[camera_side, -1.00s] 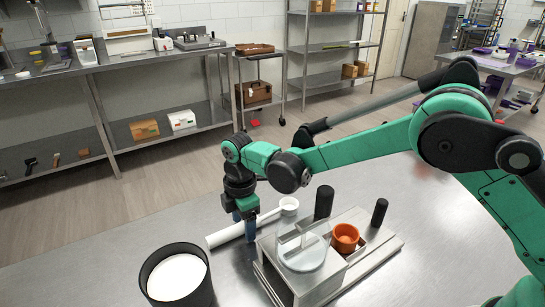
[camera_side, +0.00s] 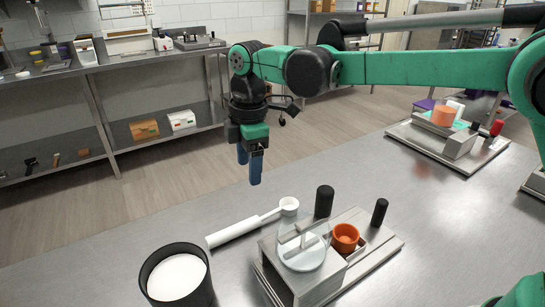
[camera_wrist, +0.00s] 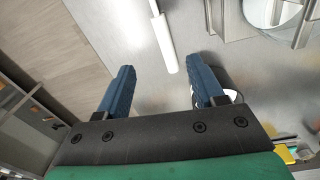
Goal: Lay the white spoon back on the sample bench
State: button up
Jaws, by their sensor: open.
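The white spoon (camera_side: 245,227) lies flat on the steel sample bench (camera_side: 360,170), its bowl end beside the metal depositor fixture (camera_side: 325,270). Its thick white handle (camera_wrist: 163,42) also shows in the wrist view, ahead of and between the fingers; its bowl is out of that view. My gripper (camera_side: 250,168) hangs well above the bench, fingers down, apart from the spoon. In the wrist view the two blue fingers (camera_wrist: 162,88) are spread with nothing between them.
A black tub of white material (camera_side: 176,276) stands at the front left. The fixture holds a clear round dish, an orange cup (camera_side: 345,237) and black posts. A second fixture (camera_side: 448,145) stands at the back right. The middle of the bench is clear.

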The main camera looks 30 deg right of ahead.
jog(key=s+d+m+t, duration=0.6)
jog(key=s+d+m, duration=0.7)
jog(key=m, duration=0.3)
jog(key=shift+s+d+f+m+t, duration=0.15)
jog(key=shift+s+d+m+t, duration=0.2)
jog(key=shift+d, duration=0.1)
